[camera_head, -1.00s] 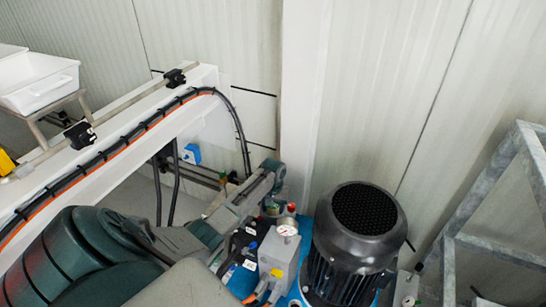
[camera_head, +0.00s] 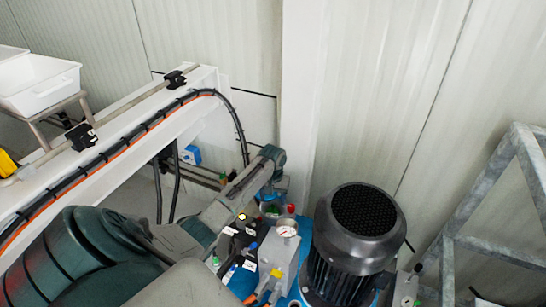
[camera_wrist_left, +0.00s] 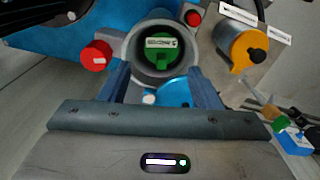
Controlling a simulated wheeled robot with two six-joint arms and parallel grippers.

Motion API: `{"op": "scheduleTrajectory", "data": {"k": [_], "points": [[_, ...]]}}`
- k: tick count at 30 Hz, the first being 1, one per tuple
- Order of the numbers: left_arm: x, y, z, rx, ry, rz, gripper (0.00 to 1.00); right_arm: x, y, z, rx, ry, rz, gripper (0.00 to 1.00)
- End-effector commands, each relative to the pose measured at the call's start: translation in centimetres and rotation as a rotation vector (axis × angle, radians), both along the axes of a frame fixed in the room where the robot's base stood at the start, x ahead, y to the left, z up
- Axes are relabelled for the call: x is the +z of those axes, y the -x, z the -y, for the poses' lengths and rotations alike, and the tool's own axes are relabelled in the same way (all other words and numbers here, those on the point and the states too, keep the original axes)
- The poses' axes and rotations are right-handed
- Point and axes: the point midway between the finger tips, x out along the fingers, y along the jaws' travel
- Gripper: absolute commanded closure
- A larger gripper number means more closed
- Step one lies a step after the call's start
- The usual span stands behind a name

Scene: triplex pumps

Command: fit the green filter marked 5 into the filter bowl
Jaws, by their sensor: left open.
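The green filter (camera_wrist_left: 160,46) is in the left wrist view, seated inside the round grey filter bowl (camera_wrist_left: 133,59). A label shows on its top, but I cannot read its number. My left gripper (camera_wrist_left: 161,76) is open, with one finger on each side at the near edge of the bowl. The filter stands apart from the fingers, and whether they touch the bowl I cannot tell. My right gripper is not in view.
Red knobs (camera_wrist_left: 96,55) flank the bowl, and a yellow-and-silver part (camera_wrist_left: 241,48) stands at right. A white beam with cables (camera_head: 130,125) runs at left.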

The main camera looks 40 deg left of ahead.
Motion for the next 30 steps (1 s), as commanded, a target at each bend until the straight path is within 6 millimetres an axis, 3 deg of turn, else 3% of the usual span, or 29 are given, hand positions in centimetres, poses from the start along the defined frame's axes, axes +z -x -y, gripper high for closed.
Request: {"op": "scheduleTrajectory", "data": {"k": [3,10,30], "points": [[2.8,-0.1,-0.1,-0.001,-0.003,0.004,0.43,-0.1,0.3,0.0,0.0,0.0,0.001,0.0],[5.8,-0.1,-0.1,-0.001,-0.002,0.004,0.43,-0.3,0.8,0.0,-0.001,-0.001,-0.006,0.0],[6.5,-0.1,-0.1,0.0,-0.001,0.003,0.43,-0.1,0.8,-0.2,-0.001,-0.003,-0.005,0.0]]}}
